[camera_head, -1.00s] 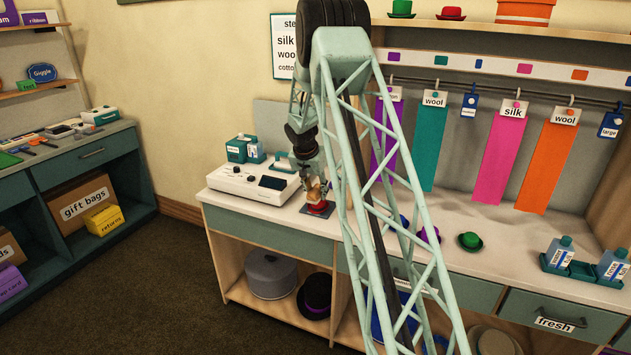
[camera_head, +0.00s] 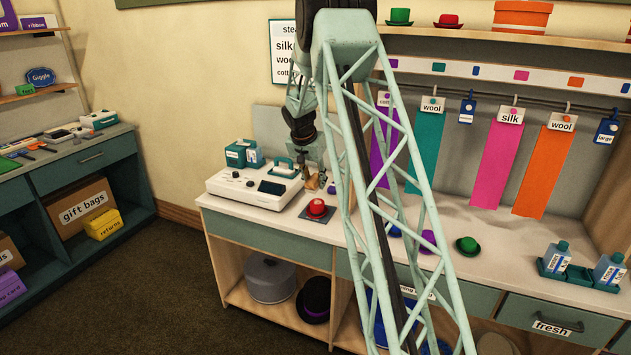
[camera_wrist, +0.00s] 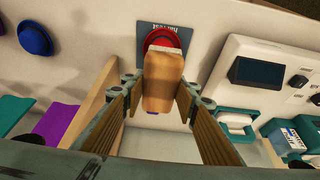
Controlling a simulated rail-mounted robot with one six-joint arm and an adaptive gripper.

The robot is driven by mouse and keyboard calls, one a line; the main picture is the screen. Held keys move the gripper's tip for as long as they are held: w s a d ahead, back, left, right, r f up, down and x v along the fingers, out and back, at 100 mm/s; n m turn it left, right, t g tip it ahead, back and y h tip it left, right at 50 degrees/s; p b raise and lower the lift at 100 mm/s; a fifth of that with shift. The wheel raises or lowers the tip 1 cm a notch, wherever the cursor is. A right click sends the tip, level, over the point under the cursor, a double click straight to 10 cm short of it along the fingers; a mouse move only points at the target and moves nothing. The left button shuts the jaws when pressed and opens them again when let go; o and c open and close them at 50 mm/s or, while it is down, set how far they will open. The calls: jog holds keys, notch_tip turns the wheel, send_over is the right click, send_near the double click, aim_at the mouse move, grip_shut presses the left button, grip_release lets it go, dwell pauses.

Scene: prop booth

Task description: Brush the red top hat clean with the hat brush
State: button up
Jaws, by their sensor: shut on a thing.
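In the wrist view, the red hat (camera_wrist: 162,37) is near the top, partly hidden by the brush. The tan wooden hat brush (camera_wrist: 163,80) lies between the fingers of my gripper (camera_wrist: 160,92), which is shut on it. In the head view, my gripper (camera_head: 314,172) holds the brush just behind and above the hat, apparently apart from it.
A white machine (camera_head: 237,190) with a dark screen stands left of the hat, with teal items (camera_head: 243,153) behind it. Purple (camera_head: 428,240) and green (camera_head: 467,245) small hats lie to the right. Coloured cloths hang from a rail above the counter. Bottles (camera_head: 557,256) stand far right.

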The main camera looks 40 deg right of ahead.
jog(key=shift+s+a, duration=0.1)
dwell(0.6)
jog(key=shift+s+a+f+b, duration=0.1)
jog(key=shift+s+a+b, duration=0.1)
jog(key=shift+b, duration=0.25)
jog(key=shift+f, duration=0.1)
